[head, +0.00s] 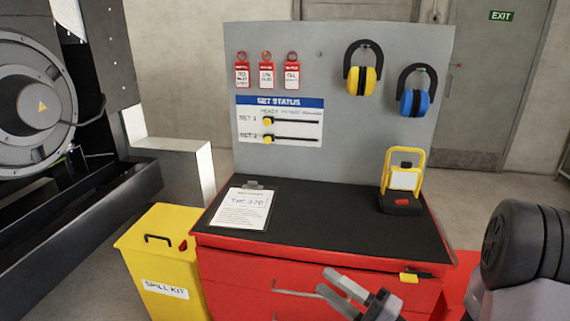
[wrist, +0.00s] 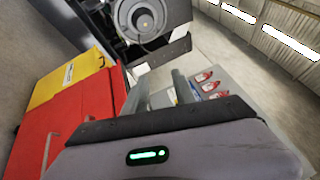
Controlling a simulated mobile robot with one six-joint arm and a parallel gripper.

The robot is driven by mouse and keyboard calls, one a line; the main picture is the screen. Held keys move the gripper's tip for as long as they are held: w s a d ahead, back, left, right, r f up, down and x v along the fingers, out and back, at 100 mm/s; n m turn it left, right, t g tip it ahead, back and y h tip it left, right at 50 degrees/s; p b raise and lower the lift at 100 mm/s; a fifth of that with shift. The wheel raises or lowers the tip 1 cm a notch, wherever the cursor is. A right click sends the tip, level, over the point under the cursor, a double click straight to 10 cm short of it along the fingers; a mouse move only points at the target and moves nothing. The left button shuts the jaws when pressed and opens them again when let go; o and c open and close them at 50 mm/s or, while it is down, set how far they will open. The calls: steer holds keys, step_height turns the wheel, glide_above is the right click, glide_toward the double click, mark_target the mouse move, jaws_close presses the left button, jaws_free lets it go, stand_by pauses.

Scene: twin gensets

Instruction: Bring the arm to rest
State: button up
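My gripper (head: 325,280) is in front of the red tool cabinet (head: 235,265) at the bottom of the head view, its grey fingers pointing up and left. In the wrist view the two fingers (wrist: 158,88) stand apart with nothing held between them. My arm comes in from the lower right of the head view. The gripper looks clear of the cabinet, though the exact distance cannot be told.
The black cabinet top bears a clipboard (head: 242,208) and a yellow-framed lamp (head: 402,180). Behind it stands a grey board (head: 340,60) with red tags, sliders and ear defenders. A yellow spill kit bin (head: 165,262) and a genset (head: 30,110) are at left.

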steer(key=s+a+r+n+g+y, duration=0.2)
steer(key=s+a+r+n+g, duration=0.2)
steer(key=s+a+g, duration=0.3)
steer(key=s+a+f+n+g+h, duration=0.1)
steer(key=s+a+n+g+h, duration=0.1)
steer(key=s+g+h, duration=0.3)
steer(key=s+a+f+n+g+h, duration=0.1)
steer(key=s+a+n+g, duration=0.1)
steer(key=s, duration=0.5)
steer(key=d+r+m+t+h, duration=0.1)
steer(key=d+r+t+h, duration=0.3)
steer(key=d+t+h, duration=0.2)
steer(key=d+h, duration=0.2)
steer(key=d, duration=0.1)
steer(key=shift+w+d+m+h, duration=0.25)
steer(key=shift+w+m+h, duration=0.1)
steer(key=shift+m+h, duration=0.05)
